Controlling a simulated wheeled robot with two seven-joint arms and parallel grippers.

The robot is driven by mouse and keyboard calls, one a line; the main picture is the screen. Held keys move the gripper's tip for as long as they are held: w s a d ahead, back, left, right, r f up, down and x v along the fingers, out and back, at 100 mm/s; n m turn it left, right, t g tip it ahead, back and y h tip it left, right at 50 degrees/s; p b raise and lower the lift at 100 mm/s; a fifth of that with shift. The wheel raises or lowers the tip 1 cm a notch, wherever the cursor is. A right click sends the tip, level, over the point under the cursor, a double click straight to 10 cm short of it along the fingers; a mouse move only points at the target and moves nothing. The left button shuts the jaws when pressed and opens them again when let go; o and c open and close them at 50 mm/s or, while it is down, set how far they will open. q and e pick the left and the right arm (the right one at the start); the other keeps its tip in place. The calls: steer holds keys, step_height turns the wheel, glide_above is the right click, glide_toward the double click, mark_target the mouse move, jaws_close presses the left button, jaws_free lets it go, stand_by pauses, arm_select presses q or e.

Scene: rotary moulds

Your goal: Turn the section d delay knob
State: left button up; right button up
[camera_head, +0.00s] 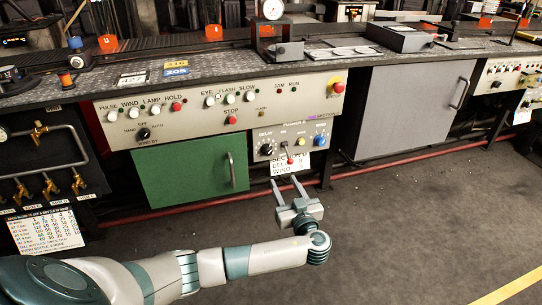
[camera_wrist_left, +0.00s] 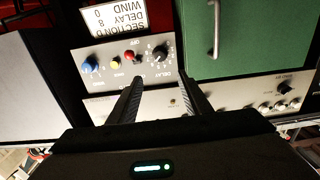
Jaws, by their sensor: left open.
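The delay knob (camera_head: 267,149) is a small black dial on the left of a pale control panel (camera_head: 311,131) below the bench. In the left wrist view the black delay knob (camera_wrist_left: 160,53) appears upside down with a numbered scale around it. My left gripper (camera_head: 286,180) is open and empty, its two fingers pointing toward the panel from in front and below. In the left wrist view the left gripper's fingertips (camera_wrist_left: 160,82) lie either side of the knob's line, apart from it. My right gripper is out of view.
Beside the knob are a red-topped switch (camera_wrist_left: 129,55), a yellow button (camera_wrist_left: 115,64) and a blue knob (camera_wrist_left: 90,66). A card (camera_wrist_left: 115,18) reads Section D, Delay 8, Wind 0. A green door (camera_head: 190,170) is to the left, a grey door (camera_head: 415,110) to the right. The floor in front is clear.

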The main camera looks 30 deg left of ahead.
mark_target(268, 153)
arm_select(q)
steer(key=shift+w+a, duration=0.1)
steer(key=b+x, duration=0.2)
steer(key=x, duration=1.3)
steer(key=shift+w+a, duration=0.7)
steer(key=shift+a, duration=0.05)
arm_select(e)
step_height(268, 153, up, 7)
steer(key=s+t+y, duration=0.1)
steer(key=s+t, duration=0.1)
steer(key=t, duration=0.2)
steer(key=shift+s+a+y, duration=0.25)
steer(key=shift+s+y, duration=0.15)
arm_select(q)
steer(key=c, duration=1)
